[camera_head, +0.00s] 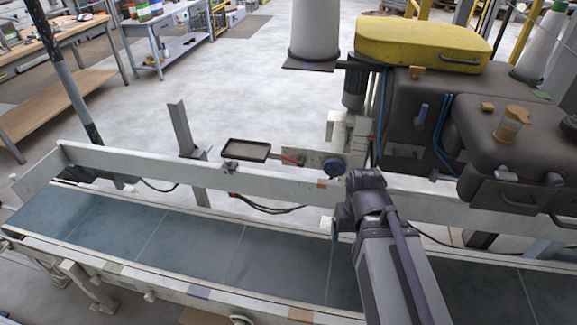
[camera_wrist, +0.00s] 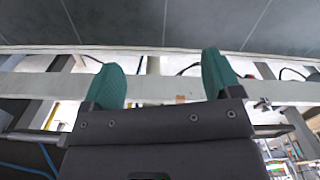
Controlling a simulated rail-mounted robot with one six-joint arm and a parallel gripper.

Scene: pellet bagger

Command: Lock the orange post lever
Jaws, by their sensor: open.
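A small orange-red lever (camera_head: 292,159) shows in the head view, between the small dark tray (camera_head: 246,149) and a pale mechanism with a dark blue knob (camera_head: 334,167). Whether it is locked cannot be told at this size. My gripper shows in the wrist view (camera_wrist: 162,78) with its two teal fingertips wide apart and nothing between them. It is above the conveyor's side rail (camera_wrist: 150,88). In the head view my arm reaches over the belt right of the lever, and the gripper is mostly hidden. I cannot clearly make out the lever in the wrist view.
The dark green conveyor belt (camera_head: 200,247) runs across the front, with a pale side rail (camera_head: 130,163) behind it. A bulky dark machine (camera_head: 418,125) with a yellow cover (camera_head: 422,44) stands at right. A grey upright (camera_head: 181,128) stands left of the tray. Open floor lies behind.

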